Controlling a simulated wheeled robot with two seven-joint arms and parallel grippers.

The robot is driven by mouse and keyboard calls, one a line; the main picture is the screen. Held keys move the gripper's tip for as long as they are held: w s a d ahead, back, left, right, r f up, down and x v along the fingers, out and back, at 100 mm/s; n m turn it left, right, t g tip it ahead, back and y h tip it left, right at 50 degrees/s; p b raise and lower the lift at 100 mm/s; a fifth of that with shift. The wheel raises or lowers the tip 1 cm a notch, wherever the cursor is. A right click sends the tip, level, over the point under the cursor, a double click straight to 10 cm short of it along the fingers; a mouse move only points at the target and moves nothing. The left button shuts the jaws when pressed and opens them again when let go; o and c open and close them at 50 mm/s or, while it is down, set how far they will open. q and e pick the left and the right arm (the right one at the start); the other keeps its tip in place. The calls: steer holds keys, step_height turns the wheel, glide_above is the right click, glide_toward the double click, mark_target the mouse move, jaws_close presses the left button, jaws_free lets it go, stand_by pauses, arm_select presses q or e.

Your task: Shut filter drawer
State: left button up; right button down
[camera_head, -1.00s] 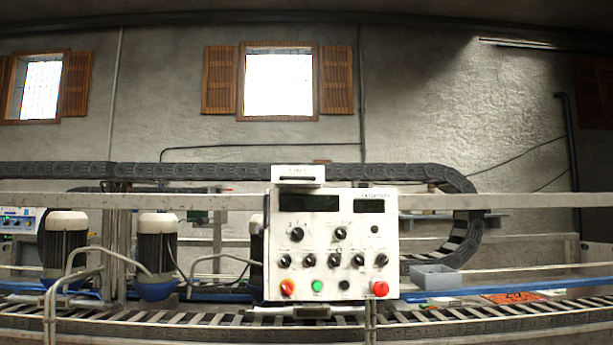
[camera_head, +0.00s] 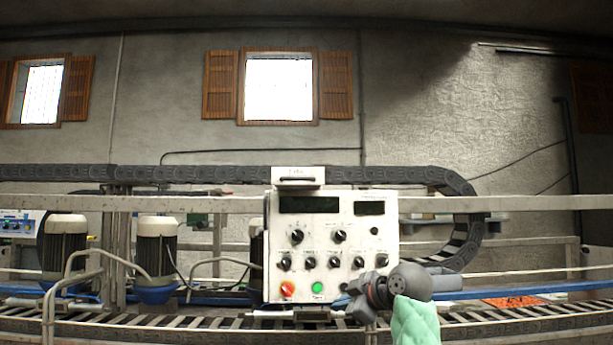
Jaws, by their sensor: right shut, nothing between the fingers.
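The filter drawer (camera_head: 298,173) is a small white box front with a dark handle bar and faint lettering. It sits at the top left of the white control panel (camera_head: 335,222). How far it stands out cannot be told from this straight-on view. My right gripper (camera_head: 354,291) is shut and empty, low in front of the panel's bottom right corner. My left gripper is not in view.
The panel carries two dark displays, several black knobs, an orange-red knob (camera_head: 288,288) and a green button (camera_head: 318,287). A metal rail (camera_head: 520,203) runs behind it. Motors (camera_head: 156,255) and bent pipes stand at left. The space in front of the drawer is clear.

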steer(key=s+a+r+n+y, duration=0.15)
steer(key=s+r+n, duration=0.35)
steer(key=s+r, duration=0.85)
steer(key=s+r+n+y, duration=0.2)
steer(key=s+r+n, duration=0.45)
steer(key=r, duration=1.15)
steer(key=m+p, duration=0.2)
steer(key=p, duration=0.4)
glide_toward(293, 178)
steer(key=w+a, duration=0.2)
steer(key=a, duration=0.3)
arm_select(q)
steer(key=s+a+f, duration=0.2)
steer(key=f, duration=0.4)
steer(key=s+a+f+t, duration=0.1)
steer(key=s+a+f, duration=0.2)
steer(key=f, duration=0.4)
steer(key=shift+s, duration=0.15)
arm_select(e)
steer(key=shift+w+d+f, duration=0.15)
steer(key=shift+w+f, duration=0.45)
steer(key=shift+w, duration=0.25)
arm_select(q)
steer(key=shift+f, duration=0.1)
arm_select(e)
steer(key=shift+w, duration=0.1)
